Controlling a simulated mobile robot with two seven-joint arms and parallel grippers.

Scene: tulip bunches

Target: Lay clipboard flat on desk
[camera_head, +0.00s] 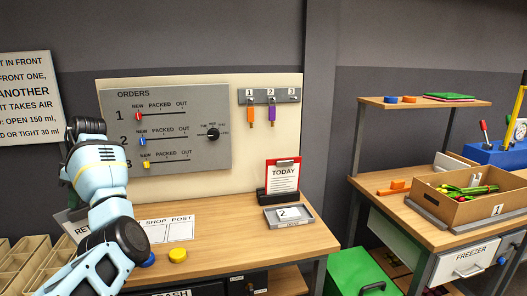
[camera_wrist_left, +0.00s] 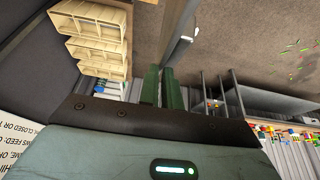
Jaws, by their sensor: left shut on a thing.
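A clipboard (camera_head: 282,177) with a white sheet headed TODAY and a red edge stands nearly upright in a black holder (camera_head: 277,196) at the back right of the desk (camera_head: 235,238). My left gripper (camera_head: 70,150) is at the left in the head view, well away from the clipboard, with its tips hard to make out. In the left wrist view, its green fingers (camera_wrist_left: 162,88) are close together, shut on a narrow thing that I cannot identify. The clipboard does not show in that view. My right gripper is out of view.
A grey tray (camera_head: 289,223) marked 2 lies just in front of the holder. A yellow button (camera_head: 178,255) and a blue button (camera_head: 148,260) sit at the desk's front. The front right desktop is clear. Wooden bins (camera_head: 22,262) stand at the left.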

